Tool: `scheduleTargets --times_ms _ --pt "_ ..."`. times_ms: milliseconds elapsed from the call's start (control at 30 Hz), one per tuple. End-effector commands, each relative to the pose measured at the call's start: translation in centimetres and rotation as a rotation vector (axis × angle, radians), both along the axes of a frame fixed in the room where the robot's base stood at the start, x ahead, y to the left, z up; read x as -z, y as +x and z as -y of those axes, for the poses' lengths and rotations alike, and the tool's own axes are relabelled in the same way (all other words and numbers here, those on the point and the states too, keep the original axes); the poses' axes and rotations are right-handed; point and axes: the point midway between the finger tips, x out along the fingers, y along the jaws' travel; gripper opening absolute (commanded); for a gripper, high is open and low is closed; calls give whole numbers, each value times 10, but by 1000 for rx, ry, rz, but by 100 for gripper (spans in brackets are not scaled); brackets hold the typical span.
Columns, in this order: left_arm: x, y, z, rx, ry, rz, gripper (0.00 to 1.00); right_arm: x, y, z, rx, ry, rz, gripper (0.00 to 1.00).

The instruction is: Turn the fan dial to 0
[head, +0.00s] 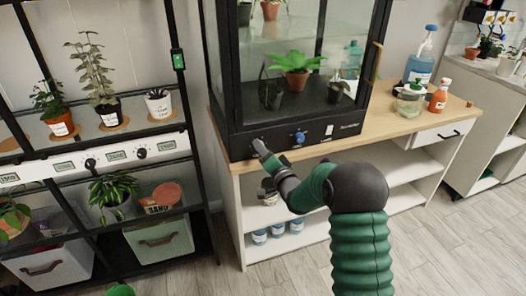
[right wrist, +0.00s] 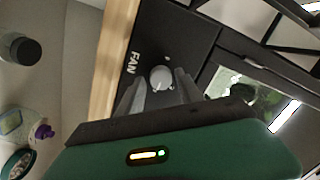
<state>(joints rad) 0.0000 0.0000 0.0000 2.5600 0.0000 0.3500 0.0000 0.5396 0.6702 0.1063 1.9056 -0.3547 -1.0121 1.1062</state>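The fan dial (right wrist: 161,78) is a round, light grey knob on the black front panel, beside the word FAN in the right wrist view. My right gripper (right wrist: 160,86) has one finger on each side of the dial, with small gaps showing, so it looks open around it. I cannot tell whether the fingertips touch it, and the dial's setting is too small to read. In the head view my right gripper (head: 260,148) is at the left end of the panel of the black glass cabinet (head: 346,131) and hides the dial.
A blue knob (head: 299,137) and a white switch (head: 329,130) sit on the same panel, right of my gripper. The cabinet stands on a wooden-topped bench (head: 400,126) with bottles at its right. A plant rack (head: 195,140) stands at the left.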

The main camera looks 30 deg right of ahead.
Motion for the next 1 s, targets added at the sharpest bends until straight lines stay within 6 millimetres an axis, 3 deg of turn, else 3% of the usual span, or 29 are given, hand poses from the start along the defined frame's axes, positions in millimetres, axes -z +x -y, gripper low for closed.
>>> scheduleTargets --times_ms 33,300,667,1000 --pt "0 0 0 0 0 0 36 0 0 0 0 0 0 34" --pt "0 0 0 0 0 0 36 1 0 0 1 0 -2 0" --pt "0 0 0 0 0 0 36 2 -1 0 2 -28 -11 0" --pt "-1 0 0 0 0 0 36 2 -1 0 0 -217 -60 0"
